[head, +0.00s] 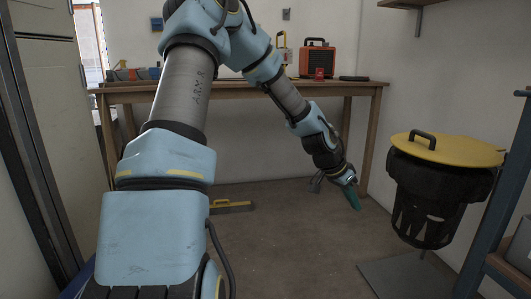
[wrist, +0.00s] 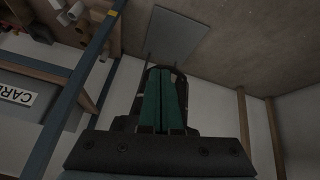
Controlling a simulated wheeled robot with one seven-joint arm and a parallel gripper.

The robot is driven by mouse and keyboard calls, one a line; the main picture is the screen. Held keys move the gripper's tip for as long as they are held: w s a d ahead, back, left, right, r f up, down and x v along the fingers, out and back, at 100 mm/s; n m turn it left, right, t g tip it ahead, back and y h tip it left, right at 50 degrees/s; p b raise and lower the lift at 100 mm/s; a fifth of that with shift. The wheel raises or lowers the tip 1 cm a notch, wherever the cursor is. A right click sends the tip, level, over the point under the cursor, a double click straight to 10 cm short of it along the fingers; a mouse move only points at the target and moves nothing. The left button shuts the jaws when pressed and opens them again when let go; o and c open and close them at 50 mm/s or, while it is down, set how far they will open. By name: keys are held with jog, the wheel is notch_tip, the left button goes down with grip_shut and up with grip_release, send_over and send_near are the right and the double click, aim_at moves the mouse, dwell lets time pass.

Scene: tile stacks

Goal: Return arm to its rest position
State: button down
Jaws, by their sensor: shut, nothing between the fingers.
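My arm reaches up and over from the lower left in the head view and bends down to the right. My gripper (head: 351,196) hangs in the air over the floor, in front of the workbench's right leg and left of the black bin. In the wrist view my gripper (wrist: 165,75) has its two green fingers side by side, pressed together with nothing between them. No tile stacks can be made out in either view.
A wooden workbench (head: 345,88) stands at the back with an orange heater (head: 317,60) on it. A black bin (head: 427,205) with a yellow lid (head: 445,149) stands at right, near a blue rack (head: 503,200). A grey slab (head: 405,276) lies on the floor.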

jog(key=s+a+r+n+y, duration=0.15)
jog(key=s+a+n, duration=0.25)
jog(key=a, duration=0.6)
jog(key=s+a+r+n+y, duration=0.1)
jog(key=s+a+n+y, duration=0.25)
jog(key=a, duration=0.75)
jog(key=s+a+r+n+y, duration=0.1)
jog(key=s+a+n, duration=0.35)
jog(key=a, duration=0.55)
notch_tip(320, 180, up, 36)
jog(key=p, duration=3.6)
jog(key=shift+s+a, duration=0.3)
jog(key=shift+a, duration=0.05)
jog(key=shift+r, duration=0.1)
